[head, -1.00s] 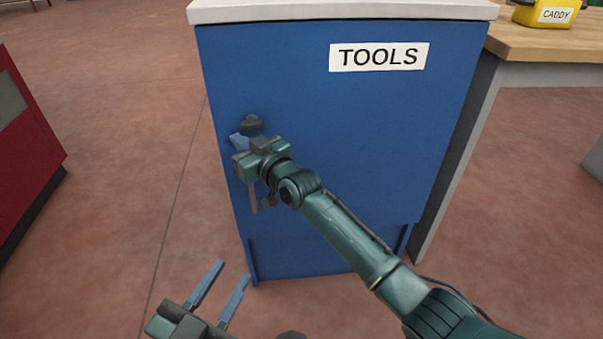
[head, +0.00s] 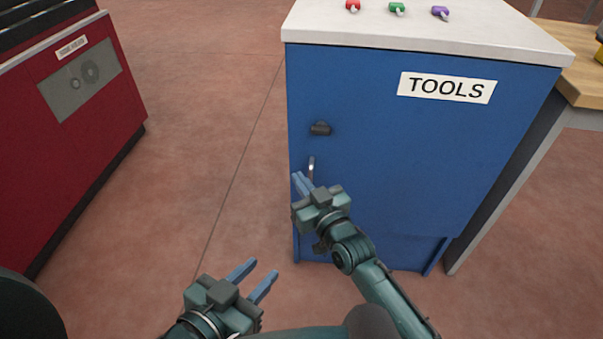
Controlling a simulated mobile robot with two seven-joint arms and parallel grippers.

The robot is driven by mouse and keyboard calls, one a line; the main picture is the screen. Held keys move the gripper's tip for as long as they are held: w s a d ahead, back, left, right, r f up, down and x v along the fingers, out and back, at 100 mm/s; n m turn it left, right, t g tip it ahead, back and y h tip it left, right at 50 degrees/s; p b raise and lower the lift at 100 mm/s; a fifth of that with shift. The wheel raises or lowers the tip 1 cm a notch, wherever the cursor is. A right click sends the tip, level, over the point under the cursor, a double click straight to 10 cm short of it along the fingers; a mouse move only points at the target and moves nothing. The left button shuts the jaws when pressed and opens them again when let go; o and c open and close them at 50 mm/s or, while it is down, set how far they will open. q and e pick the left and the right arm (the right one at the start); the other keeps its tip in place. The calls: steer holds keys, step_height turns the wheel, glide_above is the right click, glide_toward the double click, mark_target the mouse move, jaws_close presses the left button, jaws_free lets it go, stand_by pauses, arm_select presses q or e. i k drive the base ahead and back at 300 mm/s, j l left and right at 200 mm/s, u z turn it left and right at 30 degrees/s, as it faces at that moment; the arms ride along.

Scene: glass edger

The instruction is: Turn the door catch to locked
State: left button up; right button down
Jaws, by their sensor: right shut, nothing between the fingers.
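The blue cabinet door (head: 400,150) carries a white TOOLS label (head: 447,87). A small dark door catch (head: 320,128) sits near the door's upper left edge, with its short bar lying roughly level. Below it is a metal pull handle (head: 311,167), its lower part hidden by my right gripper. My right gripper (head: 302,184) is shut and empty, just below the catch and in front of or beside the handle; I cannot tell if it touches the handle. My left gripper (head: 253,279) is open and empty, low over the floor left of the cabinet.
The cabinet's pale top (head: 420,30) holds a red (head: 353,6), a green (head: 397,8) and a purple item (head: 440,12). A wooden bench (head: 580,70) stands at right. A red machine (head: 75,130) stands at left. Open floor lies between it and the cabinet.

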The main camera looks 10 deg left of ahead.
mark_target(322, 127)
steer(key=k+l, duration=0.75)
steer(key=l, duration=0.2)
